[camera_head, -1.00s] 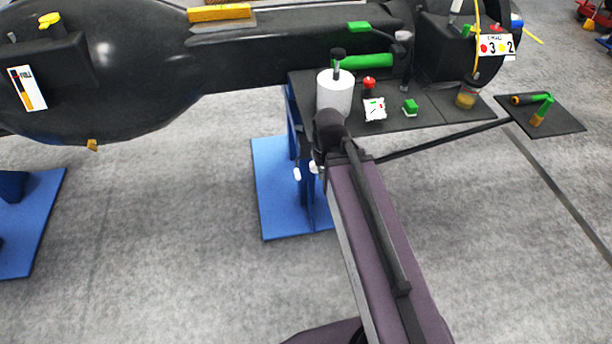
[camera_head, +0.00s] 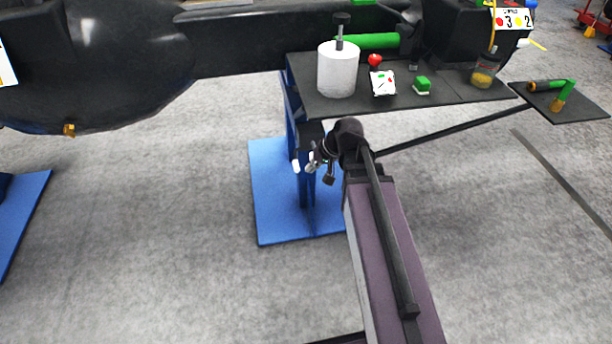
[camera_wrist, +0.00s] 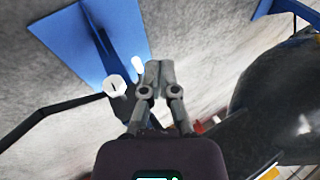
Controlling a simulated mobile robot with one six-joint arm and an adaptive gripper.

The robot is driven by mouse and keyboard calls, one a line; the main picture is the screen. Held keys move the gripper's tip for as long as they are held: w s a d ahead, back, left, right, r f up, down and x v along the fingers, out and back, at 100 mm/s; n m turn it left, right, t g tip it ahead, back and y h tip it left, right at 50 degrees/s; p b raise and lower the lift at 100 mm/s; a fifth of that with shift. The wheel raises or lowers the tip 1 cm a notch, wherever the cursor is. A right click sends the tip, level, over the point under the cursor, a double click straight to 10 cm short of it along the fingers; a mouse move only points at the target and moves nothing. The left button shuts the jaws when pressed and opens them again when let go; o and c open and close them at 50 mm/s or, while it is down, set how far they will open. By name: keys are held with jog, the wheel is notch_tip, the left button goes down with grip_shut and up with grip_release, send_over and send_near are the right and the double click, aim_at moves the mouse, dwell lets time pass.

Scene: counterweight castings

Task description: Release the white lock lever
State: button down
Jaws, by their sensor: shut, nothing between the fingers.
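A small white lever-like piece (camera_head: 296,166) shows on the blue stand below the dark shelf. In the wrist view, a white rounded bar (camera_wrist: 139,65) lies just left of my fingertips, and a white many-sided knob with a dark mark (camera_wrist: 115,86) is farther left. I cannot tell whether bar and knob are one lever. My gripper (camera_wrist: 160,66) is shut and empty, its fingertips close beside the bar; touching or apart is unclear. In the head view my gripper (camera_head: 313,164) is right of the white piece, below the shelf edge; my wrist partly hides the area.
The blue base plate (camera_head: 274,205) is below. Open floor lies left.

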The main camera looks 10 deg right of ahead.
jog(key=w+d+f+m+t+y+b, duration=0.25)
jog(key=w+f+b, duration=0.45)
jog(key=f+b, duration=0.45)
jog(key=m+t+y+b, duration=0.2)
jog(key=t+b, duration=0.3)
jog(key=b, duration=1)
send_near(296, 166)
jog(key=d, duration=0.4)
jog(key=shift+s+a+f, duration=0.15)
jog(key=shift+s+a, duration=0.05)
jog(key=shift+s, duration=0.1)
jog(key=b+x, duration=0.2)
jog(key=x, duration=0.8)
jog(key=shift+r+b, duration=0.25)
jog(key=shift+b, duration=0.1)
jog(key=shift+a, duration=0.1)
jog(key=shift+m+t, duration=0.25)
